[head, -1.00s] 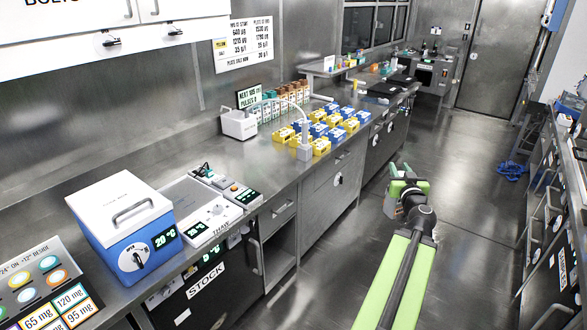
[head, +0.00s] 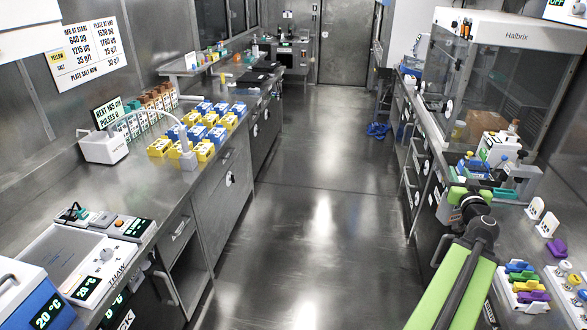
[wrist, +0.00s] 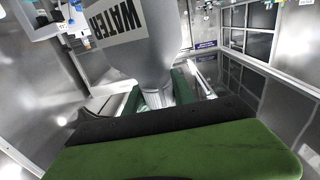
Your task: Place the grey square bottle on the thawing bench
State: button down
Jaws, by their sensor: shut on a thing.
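A grey bottle with a "WATER" label (wrist: 137,45) fills the upper middle of the wrist view. Its narrow end sits between the green fingers of my gripper (wrist: 158,98), which is shut on it; whether its body is square I cannot tell. In the head view my gripper (head: 470,195) is at the right, in front of the right-hand bench, and I cannot make out the bottle there. The thawing bench (head: 62,258), a flat silver plate with a "THAW" panel, lies on the left counter at lower left, far from my gripper.
A blue and white 20 °C box (head: 30,295) stands beside the thawing bench. A glass cabinet (head: 500,75) and coloured items crowd the right bench. The aisle floor (head: 320,230) is clear.

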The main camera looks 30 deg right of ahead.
aim_at(164, 189)
jog(key=z, duration=0.15)
jog(key=i, duration=1.35)
jog(key=u, duration=0.4)
jog(key=k, duration=0.15)
jog(key=u, duration=2.2)
jog(key=k, duration=0.8)
jog(key=z, duration=0.05)
